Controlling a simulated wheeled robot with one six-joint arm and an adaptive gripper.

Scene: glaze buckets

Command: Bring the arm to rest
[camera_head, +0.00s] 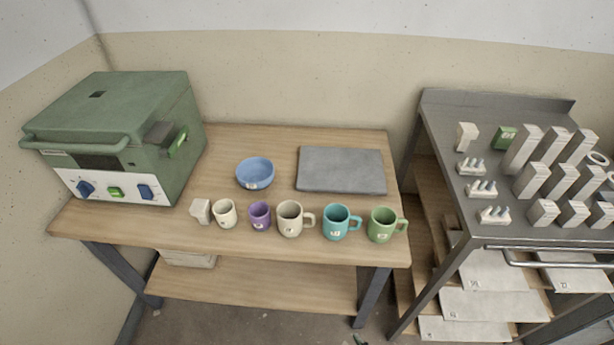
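No part of my gripper or arm can be clearly made out in the head view, so its pose and opening are hidden. A wooden table (330,263) stands ahead. Along its front edge are a small pale block (200,211), a cream cup (224,214), a purple cup (260,216), a beige mug (290,219), a teal mug (337,223) and a green mug (382,225). All the cups and mugs stand upright. A blue bowl (255,174) sits behind them, left of a flat grey slab (341,170).
A green kiln-like box (120,135) fills the table's left end. To the right, a grey metal cart (470,222) carries several pale blocks (537,178) and a small green block (504,138), with sheets on lower shelves. A narrow floor gap separates table and cart.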

